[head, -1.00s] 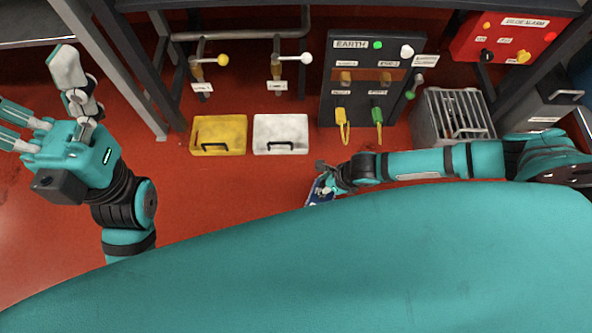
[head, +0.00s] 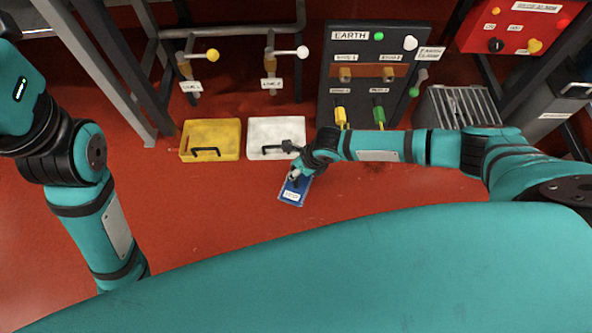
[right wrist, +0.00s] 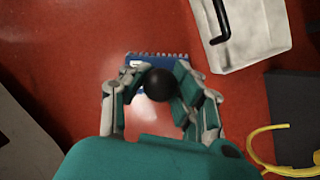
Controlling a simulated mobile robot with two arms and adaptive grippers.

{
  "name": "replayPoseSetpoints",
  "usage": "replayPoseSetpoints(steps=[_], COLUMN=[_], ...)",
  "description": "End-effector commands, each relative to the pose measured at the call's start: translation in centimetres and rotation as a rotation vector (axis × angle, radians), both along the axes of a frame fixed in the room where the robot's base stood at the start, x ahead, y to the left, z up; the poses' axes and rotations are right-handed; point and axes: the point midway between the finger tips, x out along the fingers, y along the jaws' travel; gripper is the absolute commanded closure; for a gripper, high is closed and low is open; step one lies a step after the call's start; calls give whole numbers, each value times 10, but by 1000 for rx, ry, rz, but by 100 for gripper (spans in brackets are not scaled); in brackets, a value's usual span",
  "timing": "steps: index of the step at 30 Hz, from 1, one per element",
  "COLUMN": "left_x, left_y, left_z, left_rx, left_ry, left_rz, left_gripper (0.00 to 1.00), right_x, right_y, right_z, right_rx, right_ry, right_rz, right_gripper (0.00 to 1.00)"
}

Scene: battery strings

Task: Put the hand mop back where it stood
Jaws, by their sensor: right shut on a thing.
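The hand mop (head: 294,190) is a small blue block with a white label, seen in the head view over the red floor, just below the white case. My right gripper (head: 297,171) is shut on it from above. In the right wrist view the fingers (right wrist: 158,92) close around its round black knob (right wrist: 158,85), and its blue base (right wrist: 180,57) shows behind. I cannot tell whether the base touches the floor. My left arm is at the left edge; its hand is cut off by the frame and its fingers do not show.
A yellow case (head: 211,135) and a white case (head: 275,133) lie side by side behind the mop. The earth panel (head: 372,95) and a grey slatted box (head: 455,108) stand to the right. Red floor is clear left of the mop.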

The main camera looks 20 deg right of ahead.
Motion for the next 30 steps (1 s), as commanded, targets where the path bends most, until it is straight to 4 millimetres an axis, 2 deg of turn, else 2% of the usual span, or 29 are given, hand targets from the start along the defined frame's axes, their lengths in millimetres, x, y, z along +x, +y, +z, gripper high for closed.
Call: replayPoseSetpoints(steps=[7, 8, 13, 23, 26, 30], left_x=[-1, -1, -1, -1, 2, 11], left_y=[0, 0, 0, 0, 1, 2], left_z=[0, 1, 1, 4, 4, -4], left_rx=[1, 0, 1, 1, -3, -5], left_ry=[-4, -5, -3, -5, 16, 80], left_rz=[1, 1, 0, 0, -1, -3], left_gripper=[0, 0, 0, 0, 0, 0], right_x=[0, 0, 0, 0, -2, -10], right_y=[0, 0, 0, 0, -4, -12], right_z=[-3, -2, -2, 2, 14, 42], right_rx=[1, 0, 0, 0, -2, -2], right_ry=[-1, 0, 0, 0, 0, 0], right_rz=[0, 0, 0, 0, -1, -1], right_gripper=[100, 72, 50, 49, 49, 49])
